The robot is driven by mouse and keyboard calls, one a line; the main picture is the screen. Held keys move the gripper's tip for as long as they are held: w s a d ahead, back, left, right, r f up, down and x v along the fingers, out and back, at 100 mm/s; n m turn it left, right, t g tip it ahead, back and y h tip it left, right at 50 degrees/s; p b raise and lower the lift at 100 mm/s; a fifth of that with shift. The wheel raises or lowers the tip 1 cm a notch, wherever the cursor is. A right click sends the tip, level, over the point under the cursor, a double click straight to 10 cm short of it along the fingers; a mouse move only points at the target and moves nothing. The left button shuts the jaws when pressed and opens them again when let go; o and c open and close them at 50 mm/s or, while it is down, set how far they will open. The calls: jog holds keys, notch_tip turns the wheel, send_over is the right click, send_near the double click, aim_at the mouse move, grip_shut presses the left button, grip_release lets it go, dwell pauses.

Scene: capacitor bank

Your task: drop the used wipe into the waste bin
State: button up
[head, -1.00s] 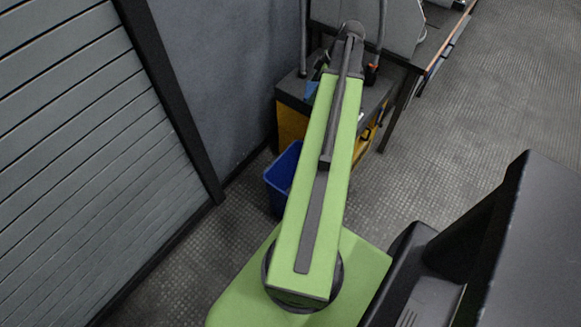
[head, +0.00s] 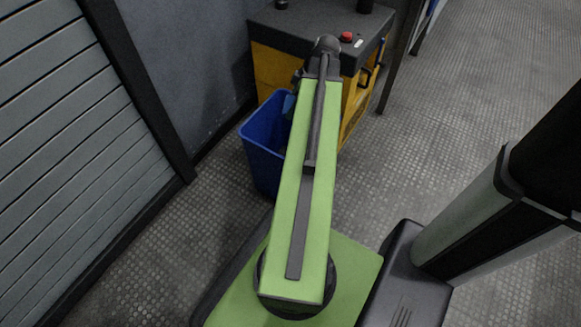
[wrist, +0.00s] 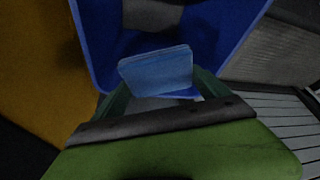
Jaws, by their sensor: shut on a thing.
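The blue waste bin (head: 262,150) stands on the floor in front of the yellow cabinet, partly hidden by my arm in the head view. In the wrist view the bin (wrist: 92,50) fills the upper middle, with its dark inside showing. The used wipe (wrist: 156,72) is a light blue flat piece. My gripper (wrist: 160,88) is shut on it, and the wipe shows against the bin's opening. In the head view my gripper is mostly hidden behind the arm's end, near the bin's far rim. I cannot tell how high the wipe is above the bin.
The yellow cabinet (head: 268,68) with a dark top (head: 300,25) stands right behind the bin. A red button (head: 346,37) is on its top. A grey slatted shutter (head: 60,150) is on the left. The patterned floor (head: 440,130) at the right is clear.

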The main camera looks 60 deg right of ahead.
notch_tip(320, 180, down, 6)
jog(key=b, duration=0.5)
jog(key=shift+b, duration=0.3)
jog(key=o, duration=1.2)
jog(key=shift+c, duration=0.2)
jog(key=shift+r, duration=0.2)
jog(key=p+v, duration=1.6)
jog(key=v, duration=0.1)
